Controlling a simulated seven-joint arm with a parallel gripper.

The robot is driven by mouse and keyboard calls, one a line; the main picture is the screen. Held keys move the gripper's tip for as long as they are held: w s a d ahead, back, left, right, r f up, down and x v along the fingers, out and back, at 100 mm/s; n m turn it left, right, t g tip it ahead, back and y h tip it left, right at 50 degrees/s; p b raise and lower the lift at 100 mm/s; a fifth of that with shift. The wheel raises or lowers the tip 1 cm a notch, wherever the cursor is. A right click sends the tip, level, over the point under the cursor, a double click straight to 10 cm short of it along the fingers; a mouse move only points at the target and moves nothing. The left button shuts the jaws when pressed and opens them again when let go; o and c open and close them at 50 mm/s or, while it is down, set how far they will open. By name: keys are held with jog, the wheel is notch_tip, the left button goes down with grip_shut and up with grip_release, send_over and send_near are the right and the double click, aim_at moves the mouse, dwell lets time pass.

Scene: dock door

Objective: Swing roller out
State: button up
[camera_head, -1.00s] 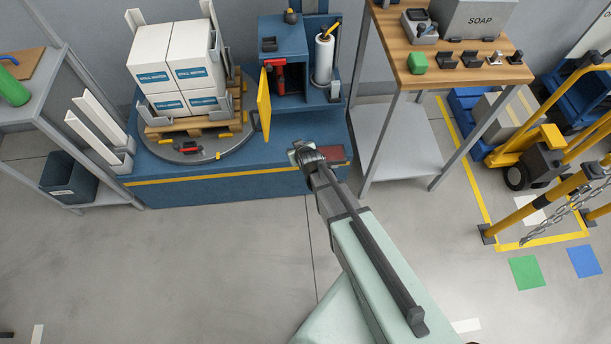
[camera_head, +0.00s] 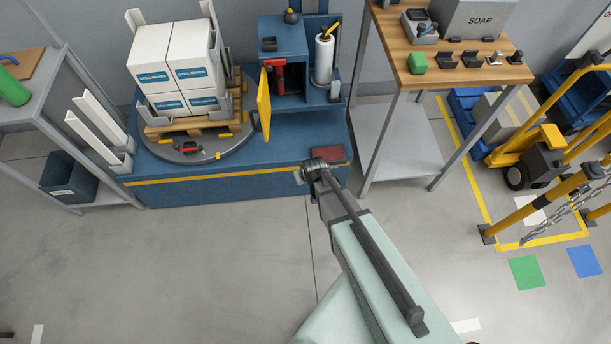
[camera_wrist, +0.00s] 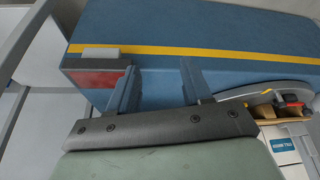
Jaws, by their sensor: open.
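A white upright film roll (camera_head: 324,58), which looks like the roller, stands at the right side of the blue machine column (camera_head: 283,38) in the head view. A yellow handle (camera_head: 334,31) sticks up beside its top. A yellow panel (camera_head: 264,104) stands swung out at the left of the column's opening, where a red part (camera_head: 276,77) shows. My gripper (camera_head: 304,174) is in front of the blue base, apart from the roll. In the wrist view its two fingers (camera_wrist: 158,88) are spread with nothing between them; the roll is not in that view.
The blue base (camera_head: 235,184) has a yellow stripe and a dark red patch (camera_head: 328,153). A turntable (camera_head: 196,154) carries a pallet of white boxes (camera_head: 178,68). A wooden-topped bench (camera_head: 458,70) stands close on the right, a shelf on the left.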

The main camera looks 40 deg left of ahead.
jog(key=shift+c, duration=0.2)
jog(key=m+t+y, duration=0.2)
jog(key=t+y, duration=0.7)
jog(key=y, duration=0.1)
send_near(282, 81)
jog(key=x, duration=1)
jog(key=shift+w+a+f, duration=0.1)
jog(key=shift+w+a, duration=0.05)
jog(key=shift+a, duration=0.15)
